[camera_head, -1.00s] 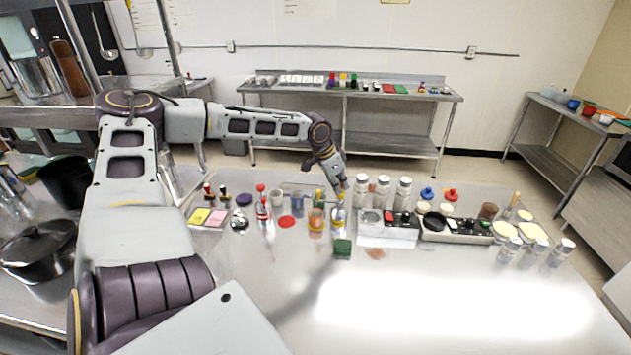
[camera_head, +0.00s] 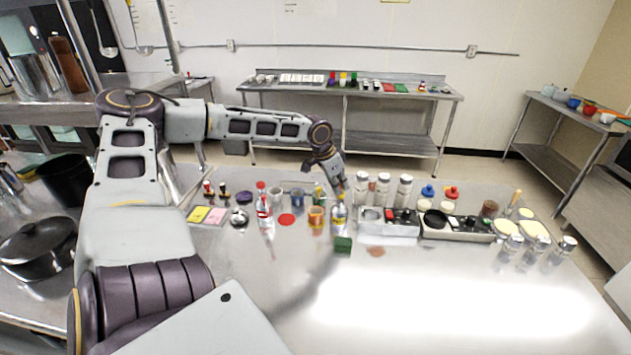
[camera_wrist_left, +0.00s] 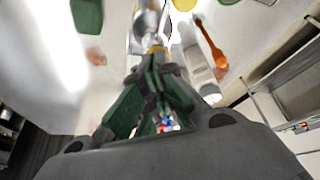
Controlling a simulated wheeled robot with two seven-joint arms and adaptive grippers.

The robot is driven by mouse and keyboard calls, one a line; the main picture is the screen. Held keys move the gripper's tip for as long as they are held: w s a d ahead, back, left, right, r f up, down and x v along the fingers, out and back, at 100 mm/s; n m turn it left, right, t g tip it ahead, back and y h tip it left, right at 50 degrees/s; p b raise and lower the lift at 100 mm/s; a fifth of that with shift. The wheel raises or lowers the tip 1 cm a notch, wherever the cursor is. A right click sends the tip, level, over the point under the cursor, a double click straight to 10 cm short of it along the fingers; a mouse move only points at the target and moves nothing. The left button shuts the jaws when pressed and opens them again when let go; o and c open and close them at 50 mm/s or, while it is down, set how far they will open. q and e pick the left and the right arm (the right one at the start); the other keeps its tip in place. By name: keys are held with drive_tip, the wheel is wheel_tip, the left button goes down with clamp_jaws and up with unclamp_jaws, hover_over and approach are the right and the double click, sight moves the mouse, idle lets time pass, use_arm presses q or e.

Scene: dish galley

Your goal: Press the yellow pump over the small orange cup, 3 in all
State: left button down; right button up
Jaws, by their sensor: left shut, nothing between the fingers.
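My left gripper (camera_head: 340,190) is shut and empty, pointing down at the top of the yellow pump bottle (camera_head: 339,213). In the left wrist view, the closed green fingers (camera_wrist_left: 152,92) line up with the pump's yellow top (camera_wrist_left: 154,50). I cannot tell whether they touch it. The small orange cup (camera_head: 316,218) stands just left of the pump bottle. The pump's spout and what is in the cup are too small to make out. My right gripper is not in view.
A red-topped bottle (camera_head: 263,205) and a blue cup (camera_head: 298,199) stand to the left. White bottles (camera_head: 383,188) stand close on the right. A dark green block (camera_head: 343,245) lies in front. The front of the table is clear.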

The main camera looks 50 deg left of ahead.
use_arm(q)
drive_tip(key=shift+s+f, duration=0.1)
drive_tip(key=shift+r+p, duration=1.05)
drive_tip(key=shift+r, duration=0.35)
drive_tip(key=shift+f+b, duration=0.55)
drive_tip(key=shift+f, duration=0.15)
drive_tip(key=shift+f+b, duration=0.55)
drive_tip(key=shift+f, duration=0.2)
drive_tip(key=shift+r, duration=0.1)
drive_tip(key=shift+r+p, duration=1.1)
drive_tip(key=shift+r, duration=0.25)
drive_tip(key=shift+r, duration=0.15)
wheel_tip(320, 180, up, 6)
drive_tip(key=p, duration=0.4)
drive_tip(key=shift+p, duration=0.3)
idle(0.5)
